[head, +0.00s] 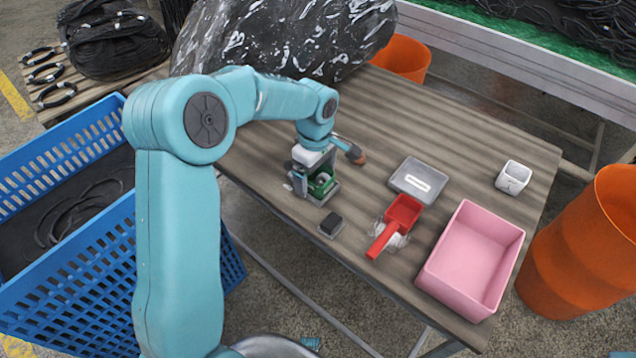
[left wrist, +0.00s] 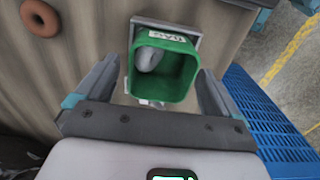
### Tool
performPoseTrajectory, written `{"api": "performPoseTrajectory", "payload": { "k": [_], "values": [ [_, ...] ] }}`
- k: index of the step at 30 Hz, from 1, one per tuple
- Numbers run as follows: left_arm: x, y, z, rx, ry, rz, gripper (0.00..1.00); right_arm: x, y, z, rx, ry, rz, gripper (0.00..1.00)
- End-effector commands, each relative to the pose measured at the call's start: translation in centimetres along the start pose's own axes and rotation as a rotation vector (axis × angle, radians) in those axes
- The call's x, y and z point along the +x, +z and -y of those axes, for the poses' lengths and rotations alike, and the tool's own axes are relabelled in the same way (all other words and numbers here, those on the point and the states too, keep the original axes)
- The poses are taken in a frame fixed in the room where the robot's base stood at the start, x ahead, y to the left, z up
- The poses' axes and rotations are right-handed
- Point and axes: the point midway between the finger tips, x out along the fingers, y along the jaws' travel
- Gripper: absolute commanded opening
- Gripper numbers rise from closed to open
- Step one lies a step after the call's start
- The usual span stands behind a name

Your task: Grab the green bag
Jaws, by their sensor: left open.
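The green bag (head: 320,184) stands on the wooden table under my left arm. In the left wrist view the green bag (left wrist: 184,72) looks like an open-topped, box-like container with white lettering on its rim. A pale grey rounded thing (left wrist: 149,59) shows inside it. My left gripper (head: 315,178) is directly over the bag and partly hides it in the head view. In the left wrist view the left gripper (left wrist: 158,80) is open, with one finger on each side of the bag. I cannot tell whether either finger touches it. My right gripper is not in view.
A small black box (head: 331,222), a grey tray (head: 417,181), a red scoop (head: 402,214), a pink bin (head: 466,255) and a white cup (head: 513,178) stand to the right. A big black bag (head: 285,40) lies behind. A blue crate (head: 75,265) is left of the table.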

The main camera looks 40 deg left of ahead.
Motion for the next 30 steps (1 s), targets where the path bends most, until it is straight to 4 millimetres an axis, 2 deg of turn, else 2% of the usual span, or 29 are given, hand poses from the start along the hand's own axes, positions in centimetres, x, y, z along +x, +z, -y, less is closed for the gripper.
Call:
{"api": "performPoseTrajectory", "payload": {
  "k": [7,12,23,26,30],
  "values": [
    [0.2,0.0,0.0,0.000,0.000,0.000,0.96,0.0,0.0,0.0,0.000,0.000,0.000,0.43],
    [0.2,0.0,0.0,0.001,0.000,0.000,0.41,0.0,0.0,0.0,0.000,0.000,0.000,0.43],
    [-0.2,0.0,0.0,0.000,0.001,-0.001,0.41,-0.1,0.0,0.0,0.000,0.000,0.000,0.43],
    [-1.1,0.0,-0.1,0.000,0.002,-0.001,0.41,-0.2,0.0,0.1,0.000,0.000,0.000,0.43],
    [-3.6,0.0,-0.1,0.001,0.005,-0.002,0.41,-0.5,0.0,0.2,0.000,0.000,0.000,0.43]
  ]
}}
